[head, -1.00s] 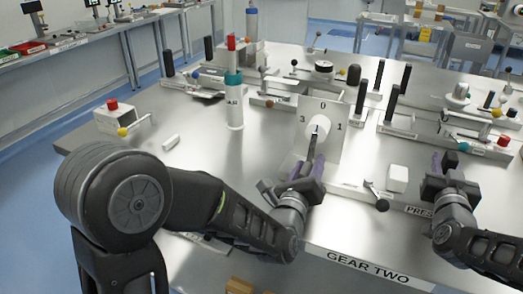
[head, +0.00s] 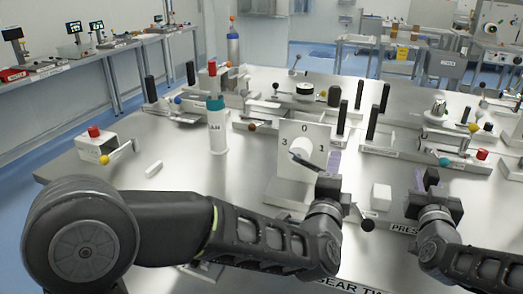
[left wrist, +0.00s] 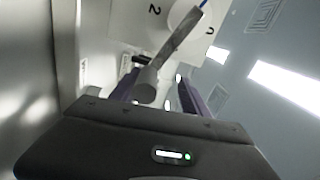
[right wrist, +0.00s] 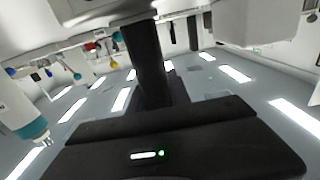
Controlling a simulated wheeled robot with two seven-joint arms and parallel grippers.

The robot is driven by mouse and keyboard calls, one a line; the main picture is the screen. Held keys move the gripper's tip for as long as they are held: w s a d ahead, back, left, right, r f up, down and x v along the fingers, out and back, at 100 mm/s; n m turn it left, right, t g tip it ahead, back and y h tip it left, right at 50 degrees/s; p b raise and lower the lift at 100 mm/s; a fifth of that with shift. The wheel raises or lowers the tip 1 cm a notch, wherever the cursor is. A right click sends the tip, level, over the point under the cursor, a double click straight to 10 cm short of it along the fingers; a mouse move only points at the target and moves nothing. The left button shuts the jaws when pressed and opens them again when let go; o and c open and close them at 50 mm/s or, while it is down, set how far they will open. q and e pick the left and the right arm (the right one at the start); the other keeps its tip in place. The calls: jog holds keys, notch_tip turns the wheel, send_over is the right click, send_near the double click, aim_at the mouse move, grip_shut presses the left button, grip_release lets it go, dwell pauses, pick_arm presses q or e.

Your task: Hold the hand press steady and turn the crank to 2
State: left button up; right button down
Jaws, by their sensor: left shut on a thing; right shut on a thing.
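The crank's dial plate (head: 318,133) stands upright at the table's middle, with 3, 0 and 1 readable in the head view; a 2 shows in the left wrist view. Its white hub (head: 304,148) carries a grey crank arm (left wrist: 172,45), slanting down to the right in the head view. My left gripper (left wrist: 150,95) is shut on the crank's grip (left wrist: 146,86), in front of the plate's lower right. My right gripper (head: 431,188) is shut on the hand press's black post (right wrist: 144,50), by the PRESS label (head: 404,229). The post's foot and the pointer's exact reading are unclear.
A white block (head: 381,197) and a small black-knobbed lever (head: 367,224) lie between my grippers. A white bottle with a teal collar (head: 216,130) stands left of the dial. Several levers and fixtures fill the table's back. A red-buttoned box (head: 96,147) is at far left.

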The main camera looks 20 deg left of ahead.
pick_arm(q)
jog(key=a+r+n, duration=0.7)
jog(key=r+n, duration=0.2)
jog(key=n, duration=0.7)
jog(key=s, duration=1.2)
jog(key=w+a+y, duration=0.2)
jog(key=w+a, duration=0.2)
jog(key=a, duration=0.4)
jog(key=s+a+f+g+y, duration=0.1)
jog(key=a+f, duration=0.2)
jog(key=a, duration=0.6)
jog(key=a+f+g+y, duration=0.1)
jog(key=a+f+g, duration=0.1)
jog(key=a, duration=0.8)
jog(key=s+a+f+g+y, duration=0.1)
jog(key=a+f+y, duration=0.1)
jog(key=a+f, duration=0.3)
jog(key=a, duration=0.4)
jog(key=shift+s+a+g, duration=0.2)
jog(key=shift+s+g, duration=0.1)
